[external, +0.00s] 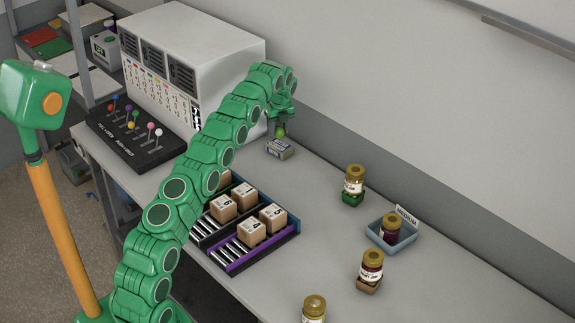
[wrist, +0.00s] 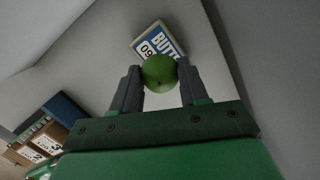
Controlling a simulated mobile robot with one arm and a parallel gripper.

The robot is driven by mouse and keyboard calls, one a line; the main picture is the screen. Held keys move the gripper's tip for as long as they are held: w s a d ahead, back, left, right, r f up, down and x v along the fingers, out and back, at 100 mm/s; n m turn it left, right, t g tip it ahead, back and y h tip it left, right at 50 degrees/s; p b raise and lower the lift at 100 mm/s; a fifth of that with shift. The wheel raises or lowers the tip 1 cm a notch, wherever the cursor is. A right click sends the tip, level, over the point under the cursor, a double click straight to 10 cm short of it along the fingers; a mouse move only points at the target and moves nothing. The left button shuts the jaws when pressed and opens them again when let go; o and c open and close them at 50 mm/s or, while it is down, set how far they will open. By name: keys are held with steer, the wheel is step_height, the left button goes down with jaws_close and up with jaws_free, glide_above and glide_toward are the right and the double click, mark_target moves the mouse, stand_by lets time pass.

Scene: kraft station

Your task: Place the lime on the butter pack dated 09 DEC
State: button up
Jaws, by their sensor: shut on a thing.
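The lime (external: 281,132) is a small green ball held between the fingers of my gripper (external: 281,122). In the wrist view my gripper (wrist: 161,82) is shut on the lime (wrist: 159,72). The butter pack (external: 279,149) lies on the table right below the lime. In the wrist view the butter pack (wrist: 151,38) shows part of its label, "BUTT" and "09"; the rest of the date is hidden behind the lime. I cannot tell whether the lime touches the pack or hangs just above it.
Boxes with numbers (external: 250,232) stand on roller trays left of the table's middle. Several jars (external: 353,185) stand to the right, one in a blue tray (external: 408,237). A white cabinet (external: 200,50) and a lever panel (external: 140,140) stand behind left. The table between pack and jars is clear.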

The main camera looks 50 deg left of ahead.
mark_target(279, 135)
steer(key=shift+f, duration=1.6)
steer(key=shift+f, duration=0.1)
steer(key=o, duration=1)
steer(key=shift+o, duration=0.2)
steer(key=r, duration=0.3)
steer(key=d+r, duration=0.1)
steer(key=r, duration=0.7)
steer(key=shift+s+d, duration=0.2)
steer(key=shift+s+d+r, duration=0.1)
steer(key=shift+r, duration=0.3)
steer(key=shift+r, duration=0.15)
steer(key=shift+d, duration=0.1)
